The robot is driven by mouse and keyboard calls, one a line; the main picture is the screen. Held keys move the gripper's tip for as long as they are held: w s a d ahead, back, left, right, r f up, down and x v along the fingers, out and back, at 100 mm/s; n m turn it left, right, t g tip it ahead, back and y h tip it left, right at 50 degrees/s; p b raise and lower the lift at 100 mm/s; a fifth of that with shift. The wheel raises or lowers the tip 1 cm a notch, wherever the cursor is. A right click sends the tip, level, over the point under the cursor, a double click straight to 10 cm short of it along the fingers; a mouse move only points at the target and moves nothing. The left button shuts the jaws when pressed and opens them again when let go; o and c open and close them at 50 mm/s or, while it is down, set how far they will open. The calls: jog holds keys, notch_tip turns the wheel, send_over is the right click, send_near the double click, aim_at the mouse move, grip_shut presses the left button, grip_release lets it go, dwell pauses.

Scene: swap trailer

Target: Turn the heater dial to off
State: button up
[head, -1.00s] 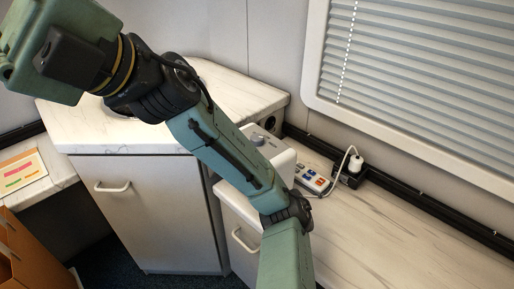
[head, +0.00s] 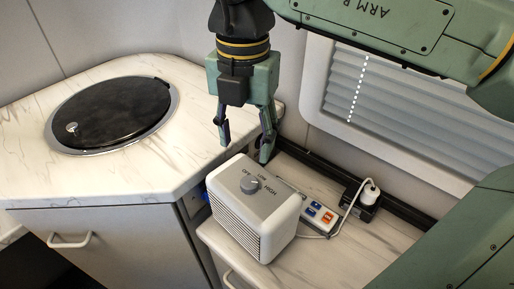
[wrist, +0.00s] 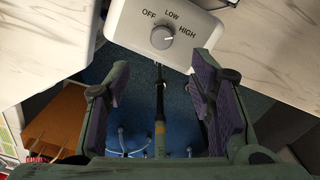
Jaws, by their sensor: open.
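The heater (head: 262,222) is a pale box with a front grille, standing on the lower marble-look counter in the head view. Its grey round dial (head: 250,184) is on the top face, with OFF, LOW and HIGH printed around it. The dial also shows in the wrist view (wrist: 162,37), beyond the fingertips; its pale mark appears turned toward HIGH. My gripper (head: 243,148) points down, open and empty, above and behind the heater in the head view. Its two fingers (wrist: 160,78) are spread wide in the wrist view, apart from the dial.
A power strip (head: 320,216) with coloured switches lies right of the heater. A white plug and cable (head: 369,192) sit at the wall socket. A higher counter with a round black lid (head: 110,112) is at left. A window with blinds (head: 400,105) is behind.

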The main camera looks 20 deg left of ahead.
aim_at(249, 181)
jog(key=f+p, duration=0.1)
jog(key=f, duration=0.4)
jog(key=f+p, duration=0.1)
jog(key=f, duration=0.4)
jog(key=shift+w+d+f, duration=0.1)
jog(key=shift+w+f, duration=0.1)
jog(key=shift+f, duration=0.2)
jog(key=shift+c, duration=0.2)
jog(key=c, duration=1.1)
jog(key=shift+c, duration=0.2)
